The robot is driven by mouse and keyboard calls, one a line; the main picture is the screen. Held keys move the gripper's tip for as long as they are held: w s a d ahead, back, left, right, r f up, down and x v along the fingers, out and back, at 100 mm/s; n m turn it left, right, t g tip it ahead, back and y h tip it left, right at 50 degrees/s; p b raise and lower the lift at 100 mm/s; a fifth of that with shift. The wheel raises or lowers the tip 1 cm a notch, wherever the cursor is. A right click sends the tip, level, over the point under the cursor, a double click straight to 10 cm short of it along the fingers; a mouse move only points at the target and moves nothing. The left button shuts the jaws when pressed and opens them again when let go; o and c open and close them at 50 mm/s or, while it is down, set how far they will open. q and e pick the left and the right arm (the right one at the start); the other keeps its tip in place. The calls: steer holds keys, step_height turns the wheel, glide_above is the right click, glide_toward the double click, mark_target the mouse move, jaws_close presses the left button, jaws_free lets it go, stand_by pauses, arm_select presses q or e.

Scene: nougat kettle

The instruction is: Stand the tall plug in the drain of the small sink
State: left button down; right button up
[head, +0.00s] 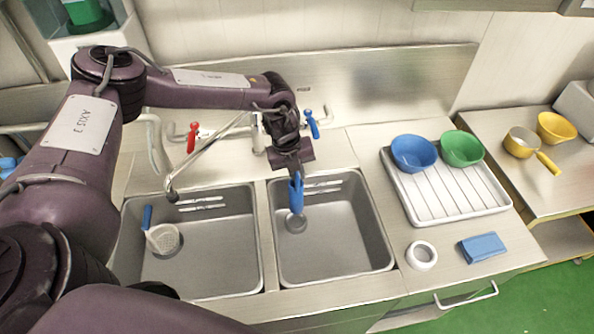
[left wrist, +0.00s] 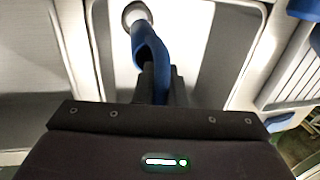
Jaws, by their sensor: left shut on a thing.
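My left gripper (head: 294,172) reaches down over the right-hand sink (head: 345,235). It is shut on a tall, narrow blue thing (head: 296,192), which I take to be the tall plug. The plug hangs roughly upright below the fingers. The round grey drain (head: 296,222) lies just under its lower end. In the left wrist view the blue plug (left wrist: 150,48) bends away from the dark fingers, and its far end overlaps the edge of the drain (left wrist: 137,14). I cannot tell whether it touches the drain. My right gripper is not in view.
The left-hand sink (head: 225,275) holds a skimmer (head: 162,238) with a blue handle. Taps with red (head: 192,137) and blue (head: 312,124) handles and a spout stand behind. A white rack (head: 460,198) with bowls, a white ring (head: 421,256) and a blue cloth (head: 482,248) lie right.

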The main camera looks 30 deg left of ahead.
mark_target(296, 195)
arm_select(q)
steer(key=shift+f+b, duration=1.8)
steer(key=shift+f, duration=0.45)
steer(key=shift+f+b, duration=1.05)
steer(key=shift+f, duration=0.75)
steer(key=shift+f+b, duration=0.4)
steer(key=shift+f, duration=0.25)
steer(key=shift+s+f, duration=0.2)
steer(key=c, duration=1.4)
jaws_free()
steer(key=shift+w+f, duration=0.1)
steer(key=shift+w, duration=0.1)
steer(key=shift+s+a+r+b, duration=0.2)
steer(key=shift+r+b, duration=0.15)
steer(key=shift+r, duration=0.95)
steer(key=shift+s+a+r+b, duration=0.1)
steer(key=shift+a+r+b, duration=0.2)
steer(key=shift+r, duration=0.95)
steer(key=shift+s+a+r+b, duration=0.15)
steer(key=shift+r+b, duration=0.2)
steer(key=shift+r, duration=0.95)
